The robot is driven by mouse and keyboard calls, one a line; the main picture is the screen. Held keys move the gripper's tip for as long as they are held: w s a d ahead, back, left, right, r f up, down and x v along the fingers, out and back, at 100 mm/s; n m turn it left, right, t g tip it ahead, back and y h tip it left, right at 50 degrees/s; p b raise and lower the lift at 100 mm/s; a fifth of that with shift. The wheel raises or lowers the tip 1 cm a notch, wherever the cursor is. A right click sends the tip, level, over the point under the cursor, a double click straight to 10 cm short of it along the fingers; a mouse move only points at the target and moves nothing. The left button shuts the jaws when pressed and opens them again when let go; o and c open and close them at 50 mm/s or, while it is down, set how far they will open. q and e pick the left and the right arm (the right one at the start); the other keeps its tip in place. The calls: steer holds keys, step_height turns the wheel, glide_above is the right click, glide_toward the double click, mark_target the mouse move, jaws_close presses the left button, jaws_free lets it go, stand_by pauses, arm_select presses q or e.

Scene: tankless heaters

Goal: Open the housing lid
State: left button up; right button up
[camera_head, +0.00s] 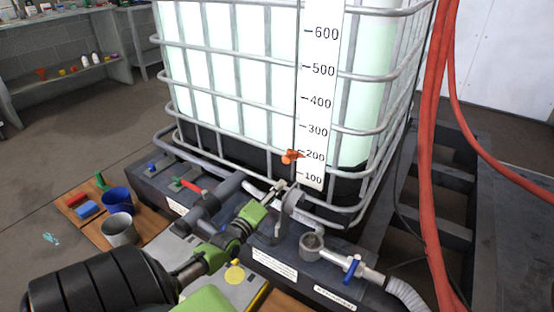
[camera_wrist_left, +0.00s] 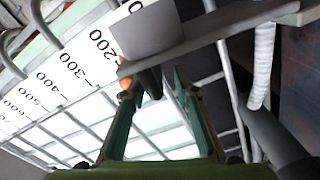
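The round grey housing (camera_head: 312,241) sits on the dark base below the tank, and its top opening shows. A grey lid-like part (camera_head: 292,201) stands raised behind and left of it, on a flat arm. A grey rounded part with a flat bar, probably the same lid, shows close up in the left wrist view (camera_wrist_left: 145,32). My left gripper (camera_head: 279,189) is just left of this part. In the left wrist view its two fingers (camera_wrist_left: 156,82) are apart, with a dark piece near the tips; I cannot tell whether they touch.
A caged white tank (camera_head: 260,70) with a level scale (camera_head: 317,100) rises behind. A blue-handled valve (camera_head: 352,266) and hose are right of the housing. A grey pipe with a red-handled valve (camera_head: 190,188) is left. Red hoses (camera_head: 432,130) hang at right. Cups (camera_head: 118,230) stand left.

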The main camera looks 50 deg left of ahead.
arm_select(q)
steer(key=shift+d+r, duration=0.1)
steer(key=v, duration=1.2)
stand_by(0.4)
